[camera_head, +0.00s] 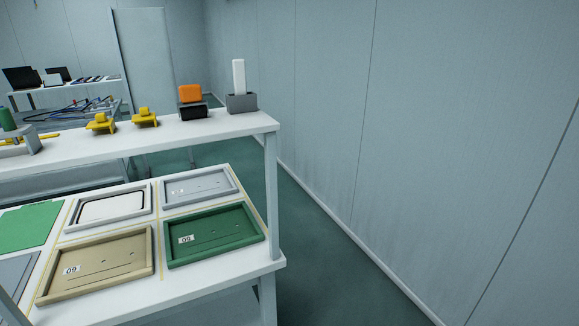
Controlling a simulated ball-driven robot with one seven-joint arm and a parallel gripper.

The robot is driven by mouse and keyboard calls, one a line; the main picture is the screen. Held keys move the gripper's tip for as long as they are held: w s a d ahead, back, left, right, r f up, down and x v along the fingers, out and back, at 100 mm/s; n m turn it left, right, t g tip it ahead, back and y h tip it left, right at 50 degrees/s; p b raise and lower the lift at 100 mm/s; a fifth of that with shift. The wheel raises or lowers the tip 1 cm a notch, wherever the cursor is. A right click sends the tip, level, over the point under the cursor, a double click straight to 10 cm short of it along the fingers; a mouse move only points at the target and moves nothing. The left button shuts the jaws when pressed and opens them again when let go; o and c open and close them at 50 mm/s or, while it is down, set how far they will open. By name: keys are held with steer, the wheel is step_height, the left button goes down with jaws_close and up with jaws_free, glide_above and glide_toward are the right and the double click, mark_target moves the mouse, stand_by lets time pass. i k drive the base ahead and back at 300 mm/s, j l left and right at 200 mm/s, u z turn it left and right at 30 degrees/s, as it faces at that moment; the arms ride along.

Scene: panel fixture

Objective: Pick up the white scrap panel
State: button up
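A white panel (110,206) with a dark outline lies in a pale tray on the lower shelf of the workbench, in the back row left of a grey panel. It is the only white panel I can make out, and I see no scrap marking on it. My gripper is not in view.
Around it on the lower shelf (177,290) are a grey panel (198,187), a tan numbered panel (100,262), a dark green numbered panel (213,235) and a flat green sheet (30,226). The upper shelf (200,128) overhangs behind, with a post (271,190) at right. Floor (325,270) right is clear.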

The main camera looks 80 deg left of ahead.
mark_target(107, 207)
steer(key=u, duration=0.45)
steer(key=i+u, duration=0.1)
steer(key=u, duration=0.35)
steer(key=l+u, duration=0.1)
steer(key=u, duration=0.35)
steer(key=i+u, duration=0.1)
steer(key=u, duration=2.45)
